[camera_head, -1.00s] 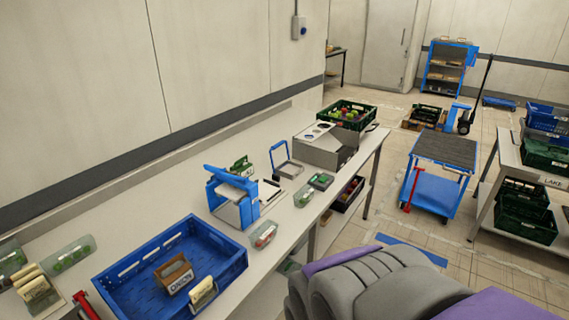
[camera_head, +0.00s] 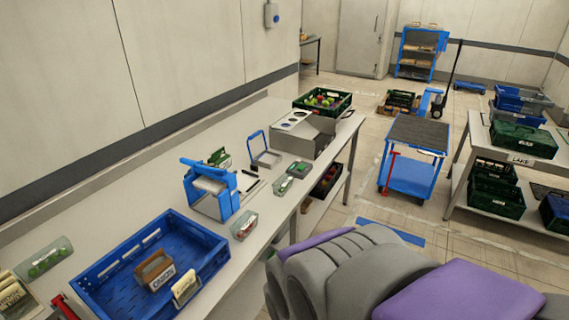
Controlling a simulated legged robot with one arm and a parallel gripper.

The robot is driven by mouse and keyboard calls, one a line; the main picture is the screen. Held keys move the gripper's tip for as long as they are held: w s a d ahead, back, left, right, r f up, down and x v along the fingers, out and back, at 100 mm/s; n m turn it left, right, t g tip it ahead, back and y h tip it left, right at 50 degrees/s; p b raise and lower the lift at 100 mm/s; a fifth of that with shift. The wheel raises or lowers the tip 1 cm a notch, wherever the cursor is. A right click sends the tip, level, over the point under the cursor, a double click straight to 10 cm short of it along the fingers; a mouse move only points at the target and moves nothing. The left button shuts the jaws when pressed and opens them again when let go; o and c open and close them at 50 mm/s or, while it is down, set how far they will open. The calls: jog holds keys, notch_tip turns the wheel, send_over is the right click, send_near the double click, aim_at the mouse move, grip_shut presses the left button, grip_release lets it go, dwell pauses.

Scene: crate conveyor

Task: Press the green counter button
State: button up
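A small dark grey box with a green top (camera_head: 299,169), which looks like the counter button, sits near the front edge of the long white bench. A clear tray with green contents (camera_head: 283,185) lies just in front of it, to its left. My gripper is not in view. Only grey and purple parts of my own body show at the lower right, apart from the bench and the button.
A blue crate (camera_head: 205,241) holds a small brown box. A blue-framed device (camera_head: 210,190), a grey box machine (camera_head: 303,136) and a green crate (camera_head: 322,102) of produce stand along the bench. A blue cart (camera_head: 414,158) stands on the floor right of the bench.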

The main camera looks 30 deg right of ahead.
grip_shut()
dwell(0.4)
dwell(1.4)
